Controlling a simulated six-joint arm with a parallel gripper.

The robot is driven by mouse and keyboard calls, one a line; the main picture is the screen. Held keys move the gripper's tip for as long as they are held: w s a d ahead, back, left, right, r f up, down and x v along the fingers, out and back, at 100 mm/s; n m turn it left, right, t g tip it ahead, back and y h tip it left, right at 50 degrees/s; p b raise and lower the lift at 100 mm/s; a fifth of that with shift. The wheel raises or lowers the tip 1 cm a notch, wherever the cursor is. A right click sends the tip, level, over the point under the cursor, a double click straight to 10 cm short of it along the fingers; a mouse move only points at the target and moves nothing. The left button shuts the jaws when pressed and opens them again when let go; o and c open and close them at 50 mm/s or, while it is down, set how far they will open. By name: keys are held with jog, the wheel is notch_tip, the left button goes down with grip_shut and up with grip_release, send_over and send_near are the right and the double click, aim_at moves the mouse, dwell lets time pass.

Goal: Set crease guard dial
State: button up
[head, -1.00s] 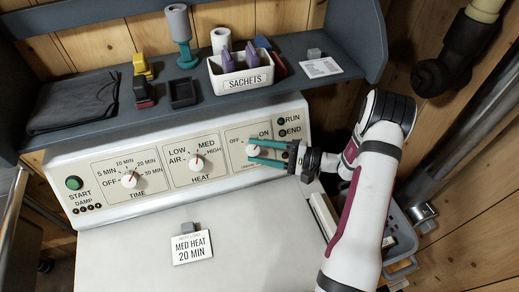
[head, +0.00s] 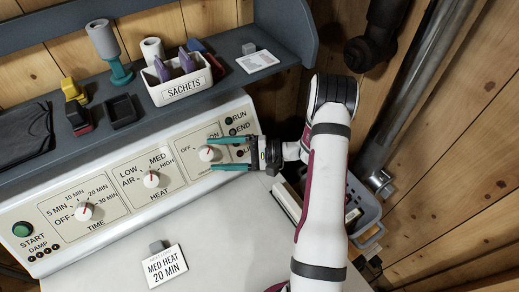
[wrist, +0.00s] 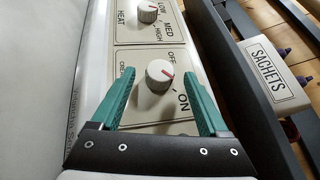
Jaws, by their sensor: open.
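The crease guard dial (head: 208,153) is a white round knob on the right panel of the machine's control strip, with OFF and ON labels. My gripper (head: 213,154) has green fingers, one on each side of the dial. In the wrist view the open gripper (wrist: 158,72) straddles the knob with a visible gap on both sides. A card (head: 166,266) on the white top reads MED HEAT 20 MIN.
The heat dial (head: 151,179) and time dial (head: 84,211) sit left of the crease guard panel. A green start button (head: 22,229) is at far left. A grey shelf (head: 210,83) above holds a sachets box (head: 180,80). A grey basket (head: 368,215) stands at right.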

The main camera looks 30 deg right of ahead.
jog(key=v, duration=1.4)
jog(key=s+a+r+n+g+h, duration=0.2)
jog(key=a+r+g, duration=0.3)
jog(key=a, duration=0.3)
jog(key=s+a+r+n+g+h, duration=0.1)
jog(key=s+a+r+n+g, duration=0.15)
jog(key=a+r+g, duration=0.4)
jog(key=s+a+n+t+h, duration=0.1)
jog(key=s+a+h, duration=0.2)
jog(key=s+h, duration=0.2)
jog(key=s+a+n+t+h, duration=0.1)
jog(key=s+a+h, duration=0.2)
jog(key=s, duration=0.7)
jog(key=shift+s+a+f+h, duration=0.3)
jog(key=shift+a+f+h, duration=0.1)
jog(key=shift+h, duration=0.5)
